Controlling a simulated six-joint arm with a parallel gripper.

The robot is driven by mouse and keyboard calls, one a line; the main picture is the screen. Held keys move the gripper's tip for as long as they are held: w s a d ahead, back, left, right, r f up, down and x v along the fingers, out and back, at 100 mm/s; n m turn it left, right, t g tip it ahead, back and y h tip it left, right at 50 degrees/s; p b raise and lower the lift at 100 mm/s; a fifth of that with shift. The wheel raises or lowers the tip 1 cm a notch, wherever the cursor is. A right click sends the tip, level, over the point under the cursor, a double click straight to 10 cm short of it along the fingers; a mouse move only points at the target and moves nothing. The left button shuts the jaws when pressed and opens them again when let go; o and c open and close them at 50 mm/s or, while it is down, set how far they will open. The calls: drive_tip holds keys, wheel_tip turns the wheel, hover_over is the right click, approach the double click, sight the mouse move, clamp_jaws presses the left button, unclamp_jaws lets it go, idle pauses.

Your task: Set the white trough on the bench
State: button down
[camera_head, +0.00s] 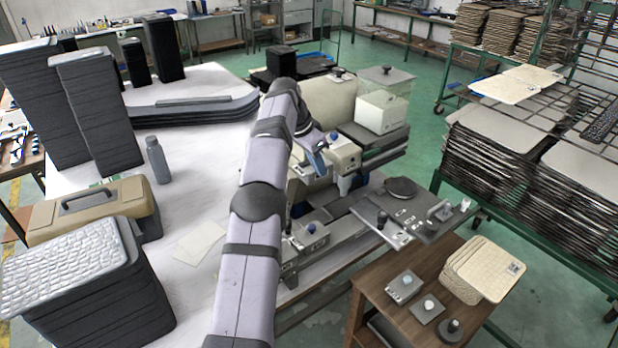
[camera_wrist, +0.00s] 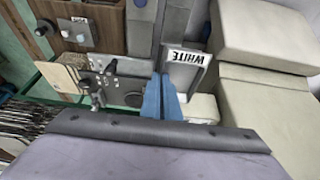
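A pale grey-white trough (camera_wrist: 188,72) with a sign reading WHITE, upside down in the wrist view, lies just beyond and right of my fingertips. My gripper (camera_wrist: 161,78) has two blue fingers, close together, with the tips at the trough's near left edge. I cannot tell whether they pinch its wall or only stand beside it. In the head view my gripper (camera_head: 318,158) is over the machine, beyond the white-topped table, and my arm hides part of that area. A brown wooden bench (camera_head: 375,290) stands at the lower right.
The white table (camera_head: 205,200) holds black stacks (camera_head: 95,110), a tan toolbox (camera_head: 90,205) and a grey bottle (camera_head: 158,160). Its middle is largely clear. The wooden bench carries knobbed blocks (camera_head: 403,287) and cream plates (camera_head: 480,268). Racks of panels (camera_head: 520,150) stand at the right.

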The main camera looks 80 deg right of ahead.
drive_tip(key=shift+w+f+b, duration=0.3)
drive_tip(key=shift+w+b, duration=0.1)
drive_tip(key=shift+w, duration=0.25)
drive_tip(key=shift+w+f+b, duration=0.25)
drive_tip(key=shift+w+b, duration=0.15)
drive_tip(key=shift+w, duration=0.2)
drive_tip(key=shift+w+n+b, duration=0.4)
drive_tip(key=shift+w+b, duration=0.2)
drive_tip(key=shift+w, duration=0.6)
drive_tip(key=w+a+f+n+t+h+b, duration=0.1)
drive_tip(key=w+f+n+b, duration=0.4)
drive_tip(key=w+f, duration=0.9)
drive_tip(key=shift+w+a+f+n+t+b, duration=0.15)
drive_tip(key=shift+a+f+n+t+b, duration=0.2)
drive_tip(key=shift+a+f+n+t, duration=0.75)
drive_tip(key=shift+d+f+n, duration=0.15)
drive_tip(key=shift+d+n, duration=0.15)
drive_tip(key=shift+n, duration=0.2)
drive_tip(key=shift+f+p, duration=1.25)
drive_tip(key=shift+f, duration=3.7)
